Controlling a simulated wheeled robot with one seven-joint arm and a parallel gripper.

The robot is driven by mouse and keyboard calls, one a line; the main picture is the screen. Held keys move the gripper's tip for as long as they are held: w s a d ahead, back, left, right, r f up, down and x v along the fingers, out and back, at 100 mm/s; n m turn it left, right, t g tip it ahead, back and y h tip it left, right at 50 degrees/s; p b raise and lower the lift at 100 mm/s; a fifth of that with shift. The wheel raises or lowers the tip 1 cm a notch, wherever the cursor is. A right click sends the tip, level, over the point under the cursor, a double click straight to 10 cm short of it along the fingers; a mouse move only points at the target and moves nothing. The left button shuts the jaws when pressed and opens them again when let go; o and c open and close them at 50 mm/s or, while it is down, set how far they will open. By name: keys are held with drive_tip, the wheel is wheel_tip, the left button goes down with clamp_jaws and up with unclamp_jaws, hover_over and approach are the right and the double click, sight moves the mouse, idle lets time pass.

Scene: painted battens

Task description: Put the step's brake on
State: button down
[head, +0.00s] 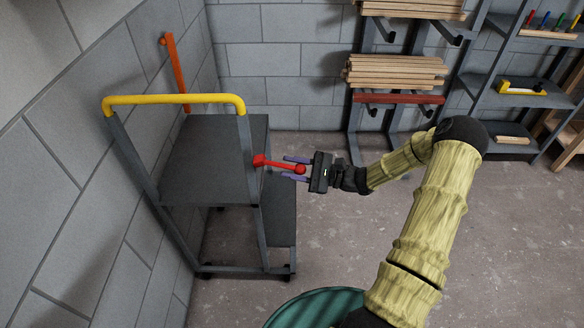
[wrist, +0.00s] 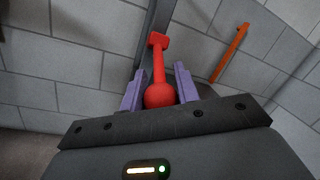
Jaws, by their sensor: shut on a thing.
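The step (head: 211,165) is a dark grey wheeled frame with a yellow handrail (head: 175,99), standing against the left wall in the head view. Its brake is a red lever (head: 276,163) with a ball knob, sticking out to the right from the step's upright post. My gripper (head: 297,168) is at the lever's outer end, its purple fingers on either side of the knob. In the wrist view the red knob (wrist: 160,95) sits between the two fingers (wrist: 159,88), and the lever runs away from it to a square block at the post. My gripper is shut on the knob.
An orange bar (head: 173,72) is on the wall behind the step, also seen in the wrist view (wrist: 230,52). A rack of wooden battens (head: 394,72) and grey shelves (head: 513,96) stand at the back. A green round thing (head: 317,307) is at the bottom. The floor right of the step is clear.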

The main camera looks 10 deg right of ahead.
drive_tip(key=shift+f, duration=0.2)
drive_tip(key=c, duration=1.1)
unclamp_jaws()
drive_tip(key=v, duration=1.7)
drive_tip(key=shift+d+f, duration=0.15)
drive_tip(key=shift+d, duration=0.1)
drive_tip(key=shift+a, duration=0.1)
